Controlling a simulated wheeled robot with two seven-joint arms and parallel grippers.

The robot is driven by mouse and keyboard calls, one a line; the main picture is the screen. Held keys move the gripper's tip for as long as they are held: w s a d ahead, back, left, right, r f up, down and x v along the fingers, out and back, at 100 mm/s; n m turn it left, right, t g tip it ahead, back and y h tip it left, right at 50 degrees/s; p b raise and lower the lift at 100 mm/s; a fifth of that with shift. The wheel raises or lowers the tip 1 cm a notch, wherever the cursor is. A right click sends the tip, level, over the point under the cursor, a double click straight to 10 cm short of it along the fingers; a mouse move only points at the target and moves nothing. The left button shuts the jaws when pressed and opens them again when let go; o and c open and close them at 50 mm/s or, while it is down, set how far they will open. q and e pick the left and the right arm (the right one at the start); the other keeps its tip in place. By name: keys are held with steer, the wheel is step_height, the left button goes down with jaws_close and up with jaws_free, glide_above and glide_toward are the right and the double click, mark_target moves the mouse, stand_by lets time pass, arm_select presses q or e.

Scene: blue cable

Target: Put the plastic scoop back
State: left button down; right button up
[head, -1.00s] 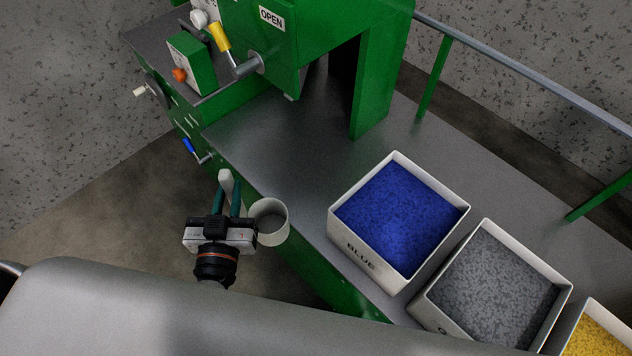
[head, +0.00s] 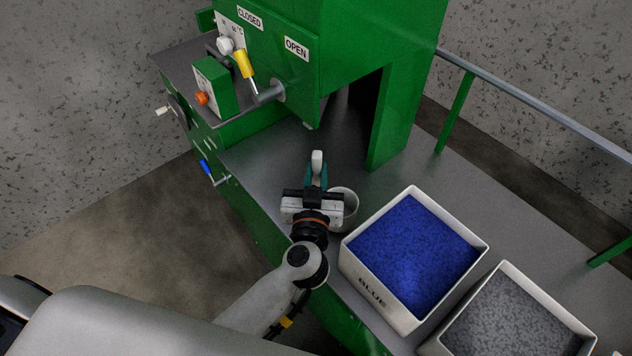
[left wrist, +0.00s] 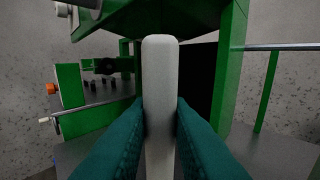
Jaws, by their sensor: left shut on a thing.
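The plastic scoop (head: 349,222) is white, with a round cup and a pale handle. My left gripper (head: 317,176) is shut on the scoop's handle, and the cup shows just to the right of the gripper, partly hidden by it. In the left wrist view the handle (left wrist: 160,90) stands upright between the teal fingers. The scoop appears over the grey bench top (head: 270,160), left of the blue bin; I cannot tell whether it touches the bench. My right gripper is not in view.
The green machine (head: 350,40) with a yellow-handled lever (head: 246,66) stands behind. A rail (head: 540,105) runs along the back right. Bench between machine and bins is clear.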

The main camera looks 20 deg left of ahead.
arm_select(q)
step_height(320, 180, down, 2)
steer(key=shift+f, duration=0.15)
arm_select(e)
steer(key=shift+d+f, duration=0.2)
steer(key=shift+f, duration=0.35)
arm_select(q)
steer(key=c, duration=1.3)
jaws_free()
steer(key=shift+s, duration=0.25)
steer(key=s, duration=0.3)
steer(key=s+d, duration=0.1)
steer(key=s, duration=0.3)
steer(key=s+d, duration=0.1)
steer(key=s, duration=0.3)
steer(key=shift+s+d+r, duration=0.1)
steer(key=shift+s+r, duration=0.1)
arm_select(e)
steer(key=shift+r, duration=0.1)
